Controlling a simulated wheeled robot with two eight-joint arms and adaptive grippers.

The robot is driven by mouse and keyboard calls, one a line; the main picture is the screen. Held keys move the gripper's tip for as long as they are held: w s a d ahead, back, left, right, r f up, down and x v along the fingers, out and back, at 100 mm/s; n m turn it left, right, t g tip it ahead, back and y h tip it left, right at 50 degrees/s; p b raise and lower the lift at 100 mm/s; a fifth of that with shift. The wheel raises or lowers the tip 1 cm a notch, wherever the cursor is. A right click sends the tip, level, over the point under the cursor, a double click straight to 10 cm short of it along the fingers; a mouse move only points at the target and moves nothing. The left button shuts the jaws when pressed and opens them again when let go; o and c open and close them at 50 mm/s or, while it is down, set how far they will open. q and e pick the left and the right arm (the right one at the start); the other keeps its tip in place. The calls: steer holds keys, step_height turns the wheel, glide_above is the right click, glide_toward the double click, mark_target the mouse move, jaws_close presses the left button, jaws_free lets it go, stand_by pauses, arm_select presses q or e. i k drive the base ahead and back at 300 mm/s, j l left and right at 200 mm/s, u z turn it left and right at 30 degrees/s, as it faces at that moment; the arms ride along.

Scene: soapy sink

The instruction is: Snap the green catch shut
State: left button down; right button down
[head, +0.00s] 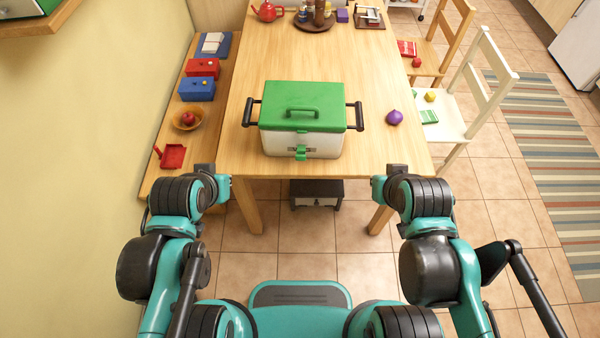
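A white cool box (325,146) with a green lid (302,100) stands on the wooden table near its front edge. The lid lies down on the box. The green catch (301,153) is at the middle of the box's front face, below the lid's front edge. It is too small to tell whether it is fastened. My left gripper (207,170) is at the table's front left corner, apart from the box. My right gripper (382,184) is near the front right corner, also apart from the box. The fingers of both are too unclear to read.
Black side handles (251,112) stick out from the box. A purple onion (394,117) lies to its right. A bench (160,140) on the left holds several boxes and a bowl (187,125). Chairs stand right. The table's front strip is clear.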

mark_target(301, 151)
steer(key=l+u, duration=0.1)
steer(key=u, duration=0.6)
steer(key=k+l+u, duration=0.1)
steer(key=u, duration=0.2)
steer(key=k+l+u, duration=0.75)
steer(key=k, duration=0.65)
